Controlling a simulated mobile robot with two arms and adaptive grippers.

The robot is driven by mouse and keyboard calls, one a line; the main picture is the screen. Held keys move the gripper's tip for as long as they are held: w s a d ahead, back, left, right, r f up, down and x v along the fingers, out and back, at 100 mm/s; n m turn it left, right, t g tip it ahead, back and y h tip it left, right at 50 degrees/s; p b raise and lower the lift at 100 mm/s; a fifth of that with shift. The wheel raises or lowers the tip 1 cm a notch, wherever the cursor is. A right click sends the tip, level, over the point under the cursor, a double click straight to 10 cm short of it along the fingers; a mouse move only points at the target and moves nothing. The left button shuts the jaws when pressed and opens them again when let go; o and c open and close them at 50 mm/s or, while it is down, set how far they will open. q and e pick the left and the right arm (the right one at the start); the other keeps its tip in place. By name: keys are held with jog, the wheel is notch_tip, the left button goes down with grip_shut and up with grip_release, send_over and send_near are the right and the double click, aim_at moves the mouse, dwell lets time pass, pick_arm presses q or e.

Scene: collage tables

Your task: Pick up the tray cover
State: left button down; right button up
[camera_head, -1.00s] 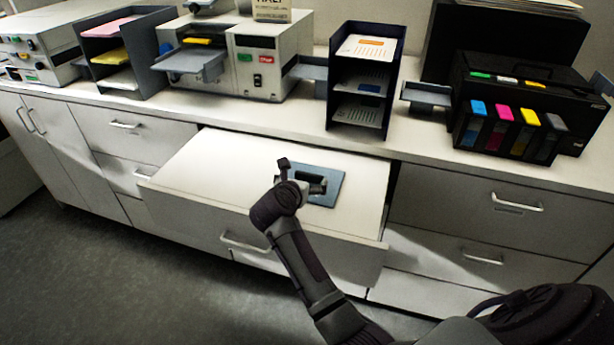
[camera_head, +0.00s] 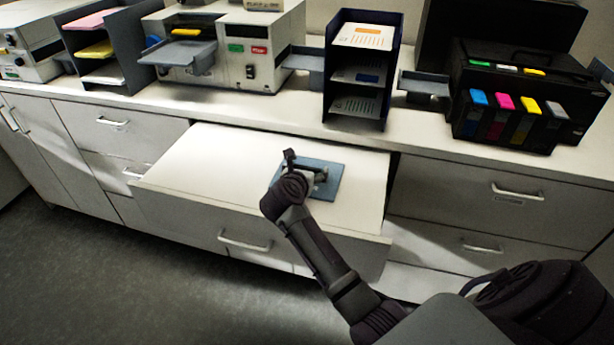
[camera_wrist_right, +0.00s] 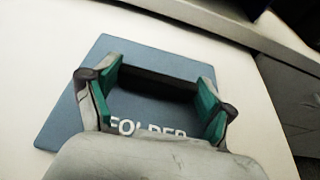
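The tray cover (camera_head: 334,180) is a flat blue-grey plate on the white surface of a pulled-out drawer. In the right wrist view, the cover (camera_wrist_right: 62,118) has white "FOLDER" lettering, partly hidden by my gripper, and a dark bar-like handle (camera_wrist_right: 158,82). My right gripper (camera_head: 305,168) is over the cover and hides part of it. In the wrist view, the right gripper (camera_wrist_right: 158,92) is open, with one green-padded finger near each end of the handle. I cannot tell whether the pads touch it. My left gripper is not in view.
The open drawer (camera_head: 200,165) juts out below the counter (camera_head: 235,112). On the counter stand a dark paper rack (camera_head: 360,65), a beige machine (camera_head: 240,45) and a black printer with coloured cartridges (camera_head: 525,95). The white surface around the cover is clear.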

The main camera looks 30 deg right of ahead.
jog(key=shift+f, duration=0.15)
jog(key=c, duration=0.3)
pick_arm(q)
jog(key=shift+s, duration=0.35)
pick_arm(e)
jog(key=shift+c, duration=0.2)
